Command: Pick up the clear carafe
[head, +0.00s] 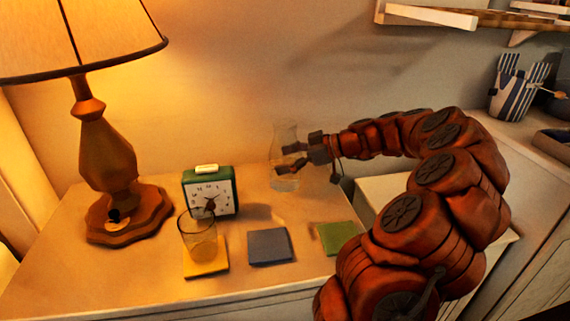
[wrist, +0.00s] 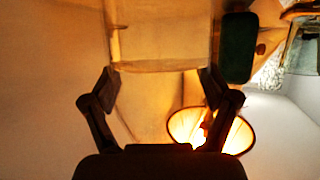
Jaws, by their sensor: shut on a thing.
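The clear carafe (head: 286,180) is a see-through glass vessel with a narrower neck, upright near the back wall in the head view. My gripper (head: 288,158) reaches it from the right, with its fingers at the carafe's sides. In the wrist view the carafe (wrist: 160,45) fills the space between the two fingers (wrist: 160,85), which are shut on it. I cannot clearly tell whether its base touches the tabletop or is slightly above it.
A green clock (head: 210,192), a lamp (head: 106,150) and a clear glass (head: 198,238) on a yellow coaster (head: 206,268) stand left. Blue (head: 269,246) and green (head: 336,238) coasters lie in front on the cabinet top (head: 120,275). A striped cup (head: 512,96) holds utensils at right.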

